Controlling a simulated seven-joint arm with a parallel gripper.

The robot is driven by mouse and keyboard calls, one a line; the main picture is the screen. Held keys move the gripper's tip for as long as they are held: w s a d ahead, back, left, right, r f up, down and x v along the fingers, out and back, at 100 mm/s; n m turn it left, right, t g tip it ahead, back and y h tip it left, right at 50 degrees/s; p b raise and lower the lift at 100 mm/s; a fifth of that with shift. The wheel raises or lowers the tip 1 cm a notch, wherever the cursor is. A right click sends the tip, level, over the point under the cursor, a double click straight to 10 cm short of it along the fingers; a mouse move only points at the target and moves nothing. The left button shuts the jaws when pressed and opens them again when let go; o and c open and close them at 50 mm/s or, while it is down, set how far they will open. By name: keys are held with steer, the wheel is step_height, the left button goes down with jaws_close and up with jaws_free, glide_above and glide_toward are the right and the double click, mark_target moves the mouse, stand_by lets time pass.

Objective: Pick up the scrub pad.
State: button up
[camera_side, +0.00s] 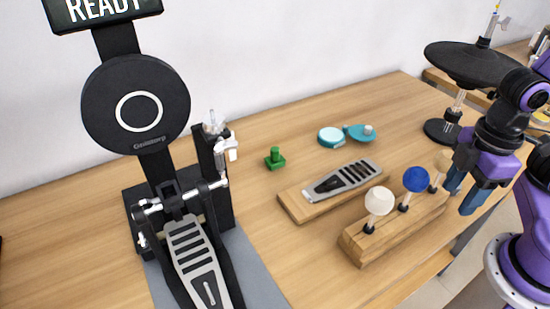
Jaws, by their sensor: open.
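I cannot tell for sure which thing is the scrub pad. A small green block with a knob on top (275,159) sits on the table, left of centre. Behind it to the right are a round teal piece with a pale top (331,137) and a flat teal piece with a light knob (360,132), close together. My gripper (463,195) is at the right, blue fingers pointing down, open, with nothing seen between them. It is above the table's right edge, beside the mallet block and well to the right of the green and teal pieces.
A wooden block (400,228) holds upright mallets with white, blue and tan heads. Behind it lies a wooden board (305,207) with a metal footplate. A tall kick pedal with a round black pad (105,105) stands left. A black cymbal stand (443,131) is at the back right.

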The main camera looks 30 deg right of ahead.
steer(key=o, duration=0.4)
